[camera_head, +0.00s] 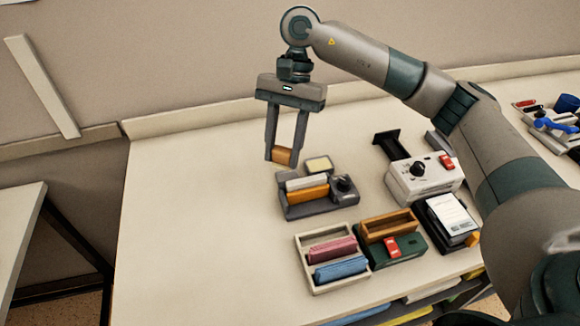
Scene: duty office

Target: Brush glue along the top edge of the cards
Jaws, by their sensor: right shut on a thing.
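My right gripper (283,153) points down over the table, shut on a small orange-brown block-like piece (283,157), perhaps the brush handle. Any bristles are hidden or too small to see. Just right of and below it stands a dark grey fixture (318,208) with a round black knob. A white strip (306,182), perhaps the cards, and an orange bar (307,194) lie side by side in it. A pale yellow pad (319,164) sits at its back, perhaps the glue. The held piece appears apart from the fixture. My left gripper is out of view.
A light tray (299,258) holds a pink and a blue roll. Right of it are a green box with a wooden tray (390,225), a white machine with a knob (420,185) and a dark holder with white sheets (451,213). The table's left part is clear.

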